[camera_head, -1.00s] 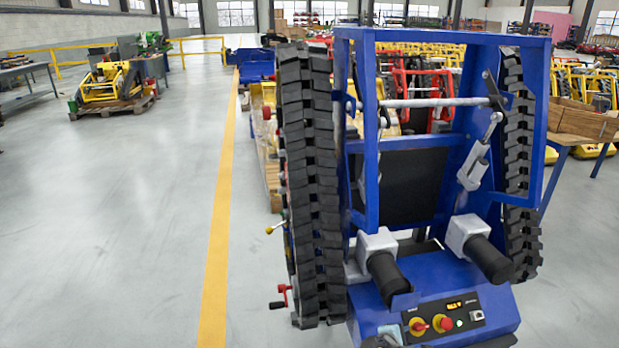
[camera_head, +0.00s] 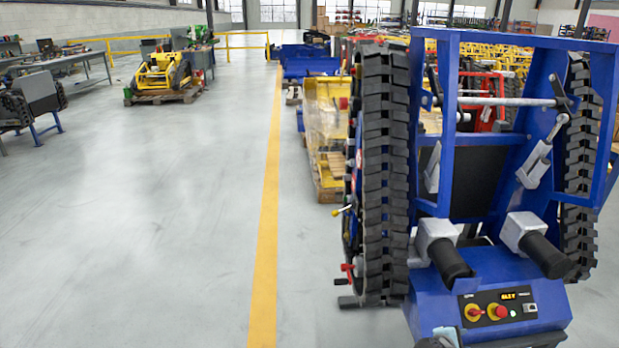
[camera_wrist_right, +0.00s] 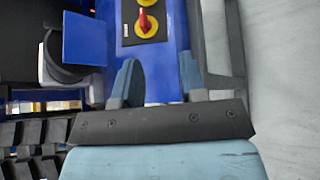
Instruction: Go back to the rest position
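A blue tracked carrier (camera_head: 480,277) stands upright on the right side of the head view, with black rubber tracks (camera_head: 385,170) on both sides and a blue tube frame. In the right wrist view the carrier's blue body (camera_wrist_right: 174,50) and a red knob (camera_wrist_right: 146,24) lie beyond my right gripper (camera_wrist_right: 158,78). Its two blue-grey fingers are apart, with nothing seen between them. My left gripper is not in view.
A yellow line (camera_head: 268,220) runs along the grey floor, left of the carrier. The floor left of it is mostly clear. A yellow machine on a pallet (camera_head: 165,97) and workbenches (camera_head: 85,62) stand further back left. Pallets and more machines stand behind the carrier.

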